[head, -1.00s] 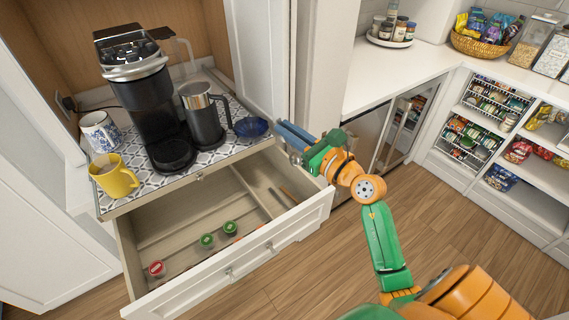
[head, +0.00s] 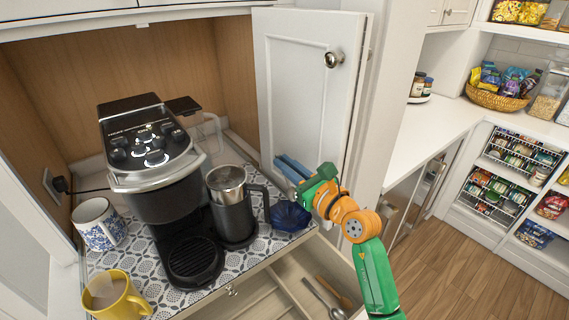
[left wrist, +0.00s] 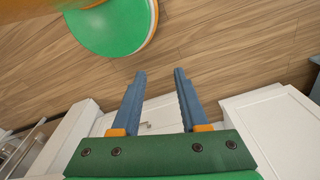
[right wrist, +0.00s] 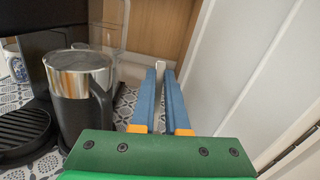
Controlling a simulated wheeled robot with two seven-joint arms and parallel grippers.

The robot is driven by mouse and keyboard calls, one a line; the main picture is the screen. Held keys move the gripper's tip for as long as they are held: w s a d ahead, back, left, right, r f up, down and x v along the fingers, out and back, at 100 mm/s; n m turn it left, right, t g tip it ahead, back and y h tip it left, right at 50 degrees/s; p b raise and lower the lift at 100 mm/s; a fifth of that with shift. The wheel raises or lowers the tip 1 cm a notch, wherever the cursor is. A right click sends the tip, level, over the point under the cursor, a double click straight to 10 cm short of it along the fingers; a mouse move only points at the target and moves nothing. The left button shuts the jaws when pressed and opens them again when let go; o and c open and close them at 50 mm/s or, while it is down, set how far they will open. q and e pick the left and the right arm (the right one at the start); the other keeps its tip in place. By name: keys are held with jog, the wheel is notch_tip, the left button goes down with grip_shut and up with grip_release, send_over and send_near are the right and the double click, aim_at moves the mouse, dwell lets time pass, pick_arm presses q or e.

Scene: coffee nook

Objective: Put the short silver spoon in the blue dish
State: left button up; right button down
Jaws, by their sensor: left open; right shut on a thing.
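The blue dish (head: 291,215) sits on the patterned counter mat, right of the steel and black jug. My right gripper (head: 279,162) is above the dish, with its fingers pointing toward the cabinet's back. In the right wrist view its fingers are nearly together on a small pale silver piece (right wrist: 160,68), which looks like an end of the short silver spoon; most of it is hidden. The dish cannot be made out in that view. My left gripper (left wrist: 158,74) is open and empty, over the wood floor, and is outside the head view.
The open drawer (head: 262,300) below holds a silver utensil (head: 322,298) and a wooden one (head: 336,292). The coffee maker (head: 150,190), jug (head: 232,205), yellow mug (head: 116,298) and patterned mug (head: 98,223) crowd the counter. An open cabinet door (head: 300,85) stands close behind my right gripper.

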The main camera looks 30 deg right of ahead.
aim_at(289, 194)
jog(key=f+b, duration=0.4)
jog(key=f, duration=0.1)
jog(key=w+f+b, duration=0.1)
jog(key=f+b, duration=0.1)
jog(key=f, duration=0.1)
jog(key=shift+w+b, duration=0.1)
jog(key=shift+b, duration=0.2)
jog(key=shift+f, duration=0.2)
pick_arm(q)
notch_tip(289, 194, down, 8)
jog(key=w, duration=0.1)
pick_arm(e)
jog(key=shift+r, duration=0.1)
pick_arm(q)
jog(key=shift+w, duration=0.1)
pick_arm(e)
jog(key=c, duration=0.8)
grip_release()
jog(key=shift+c, duration=0.2)
notch_tip(289, 194, up, 8)
jog(key=p, duration=0.7)
jog(key=shift+f+p, duration=0.25)
jog(key=shift+p, duration=0.1)
pick_arm(q)
notch_tip(289, 194, up, 7)
jog(key=shift+b, duration=0.3)
pick_arm(e)
jog(key=shift+f, duration=0.25)
